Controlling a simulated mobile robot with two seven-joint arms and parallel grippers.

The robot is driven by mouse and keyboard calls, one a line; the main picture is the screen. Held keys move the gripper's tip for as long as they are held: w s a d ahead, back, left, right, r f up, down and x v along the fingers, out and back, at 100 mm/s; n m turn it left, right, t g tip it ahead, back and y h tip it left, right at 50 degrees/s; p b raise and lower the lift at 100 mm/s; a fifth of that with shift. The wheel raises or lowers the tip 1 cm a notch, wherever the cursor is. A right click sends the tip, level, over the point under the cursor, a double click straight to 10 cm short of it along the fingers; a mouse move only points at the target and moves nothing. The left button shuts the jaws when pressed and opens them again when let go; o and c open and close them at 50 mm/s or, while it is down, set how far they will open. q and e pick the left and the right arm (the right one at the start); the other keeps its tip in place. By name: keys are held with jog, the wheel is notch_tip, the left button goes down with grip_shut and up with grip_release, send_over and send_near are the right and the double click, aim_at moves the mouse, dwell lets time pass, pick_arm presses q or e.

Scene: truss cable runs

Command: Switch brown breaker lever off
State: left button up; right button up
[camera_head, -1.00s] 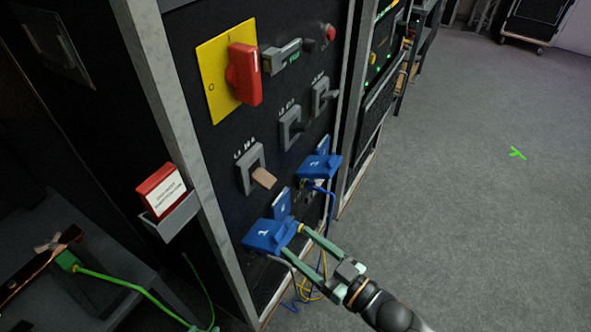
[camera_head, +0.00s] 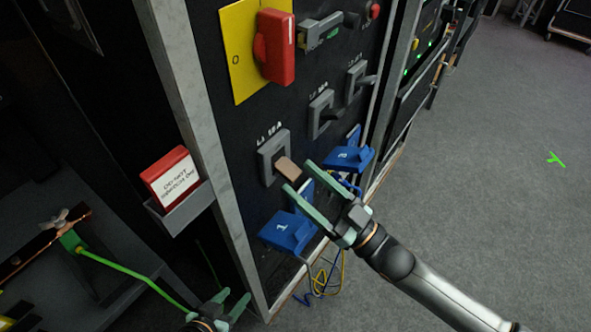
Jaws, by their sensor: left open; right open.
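The brown breaker lever (camera_head: 286,168) sticks out from a grey frame (camera_head: 266,158) on the black panel, under a white label. My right gripper (camera_head: 299,176) is open, its two green fingers pointing up-left at the lever. Its fingertips lie just right of and below the lever's free end; whether they touch it I cannot tell. My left gripper (camera_head: 236,295) is open and empty at the bottom edge, low in front of the cabinet post.
Two more breaker levers (camera_head: 328,114) (camera_head: 364,80) sit up-right of the brown one. A red rotary switch (camera_head: 276,48) on a yellow plate is above. Blue connectors (camera_head: 288,231) (camera_head: 347,158) with cables are below. A red-and-white card (camera_head: 171,178) sits in a holder on the left.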

aim_at(288, 170)
jog(key=shift+x, duration=1.4)
jog(key=shift+c, duration=0.2)
grip_shut()
